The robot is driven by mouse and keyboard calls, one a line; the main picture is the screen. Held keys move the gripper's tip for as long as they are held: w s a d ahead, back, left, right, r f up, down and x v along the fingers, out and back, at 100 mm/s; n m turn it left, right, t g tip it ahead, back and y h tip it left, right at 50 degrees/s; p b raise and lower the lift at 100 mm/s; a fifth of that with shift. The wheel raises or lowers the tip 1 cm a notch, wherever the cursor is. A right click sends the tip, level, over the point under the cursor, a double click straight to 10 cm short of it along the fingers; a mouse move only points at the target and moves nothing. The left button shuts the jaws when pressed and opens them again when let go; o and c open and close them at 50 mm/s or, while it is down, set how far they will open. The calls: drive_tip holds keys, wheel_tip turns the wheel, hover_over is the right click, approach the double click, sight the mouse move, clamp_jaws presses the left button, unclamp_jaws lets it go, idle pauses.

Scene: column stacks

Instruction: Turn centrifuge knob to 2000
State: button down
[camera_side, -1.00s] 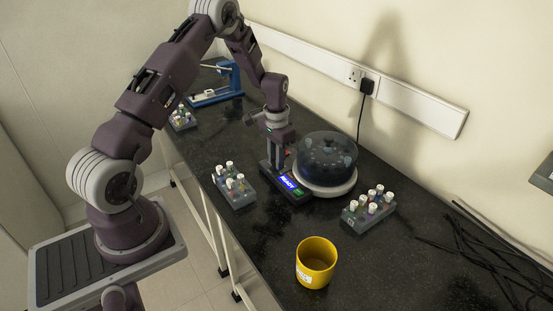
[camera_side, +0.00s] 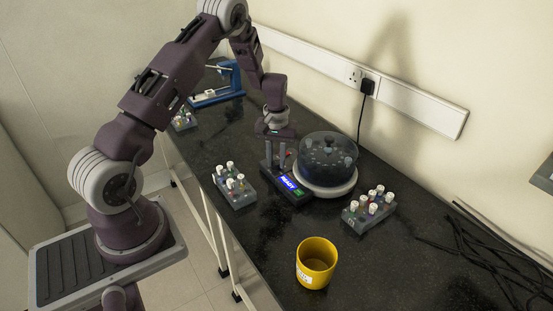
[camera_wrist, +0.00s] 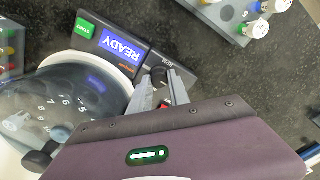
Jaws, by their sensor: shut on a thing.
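The centrifuge (camera_side: 326,184) stands on the dark counter, with a clear domed lid over a dark rotor. Its control panel shows a blue READY screen (camera_side: 288,183) and a green START button (camera_side: 298,192). In the wrist view the screen (camera_wrist: 123,45) and START button (camera_wrist: 84,28) are beside the lid (camera_wrist: 60,105). My gripper (camera_wrist: 161,84) points down at the panel's end away from the button. It is shut on the dark round knob (camera_wrist: 158,74), which shows between the fingertips. The knob's marking and setting cannot be read. In the side view my gripper (camera_side: 275,166) hides the knob.
Tube racks stand left (camera_side: 234,190) and right (camera_side: 368,212) of the centrifuge, and another (camera_side: 183,121) is farther back. A yellow mug (camera_side: 316,263) stands at the front. A blue device (camera_side: 217,90) is at the back. Black cables (camera_side: 480,250) lie at right.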

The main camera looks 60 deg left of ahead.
sight(277, 162)
idle(0.4)
drive_tip(key=c, duration=1.2)
unclamp_jaws()
drive_tip(key=shift+c, duration=0.2)
wheel_tip(277, 162, up, 8)
drive_tip(key=shift+f, duration=0.25)
drive_tip(key=s+d+r+m+t, duration=0.1)
drive_tip(key=s+d+r+m, duration=0.1)
drive_tip(key=s+d+r, duration=0.5)
drive_tip(key=d+r+m+t, duration=0.15)
drive_tip(key=d+r, duration=0.35)
drive_tip(key=r, duration=0.6)
drive_tip(key=s+d+r+m+t, duration=0.1)
drive_tip(key=s+d, duration=0.3)
drive_tip(key=s, duration=0.6)
drive_tip(key=s+d+r+m+t, duration=0.2)
drive_tip(key=s+d+m, duration=0.2)
drive_tip(key=s, duration=0.5)
drive_tip(key=shift+s+d+r, duration=0.2)
drive_tip(key=shift+s+r, duration=0.2)
